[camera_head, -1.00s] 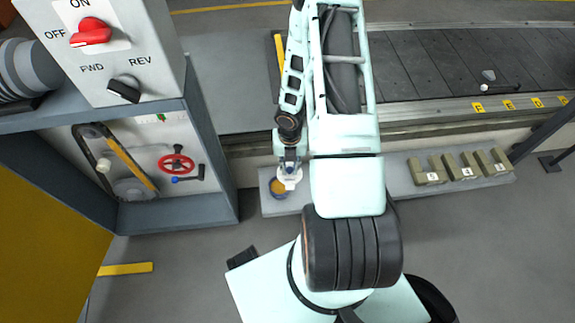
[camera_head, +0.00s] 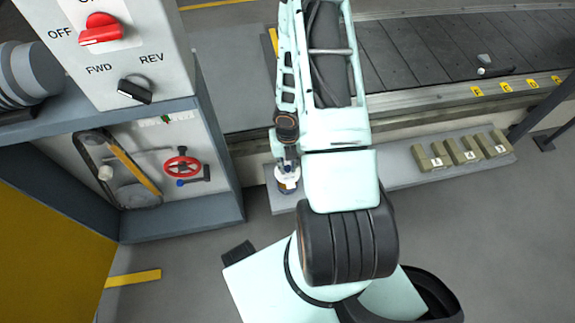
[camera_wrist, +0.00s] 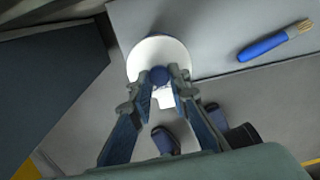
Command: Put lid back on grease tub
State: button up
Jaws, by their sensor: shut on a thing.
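My gripper (camera_wrist: 160,84) is shut on the blue knob of the white lid (camera_wrist: 146,52). In the head view the lid (camera_head: 287,174) is at the left end of the grey shelf, with my gripper (camera_head: 286,165) above it. The grease tub (camera_head: 288,189) shows only as a small dark and yellowish part below the lid. The lid hides the tub in the wrist view. I cannot tell whether the lid touches the tub's rim.
A blue-handled brush (camera_wrist: 272,43) lies on the shelf. Several olive blocks (camera_head: 463,152) stand at the shelf's right end. A grey control cabinet (camera_head: 150,45) stands to the left. The slat conveyor (camera_head: 430,55) runs behind the shelf.

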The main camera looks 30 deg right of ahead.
aim_at(288, 173)
jog(key=shift+f+b, duration=2.35)
jog(key=shift+f, duration=0.45)
jog(key=shift+f, duration=0.15)
dwell(0.5)
jog(key=o, duration=1.3)
jog(key=shift+c, duration=0.2)
jog(key=shift+p, duration=0.35)
jog(key=shift+r+p, duration=3.55)
jog(key=shift+c, duration=0.2)
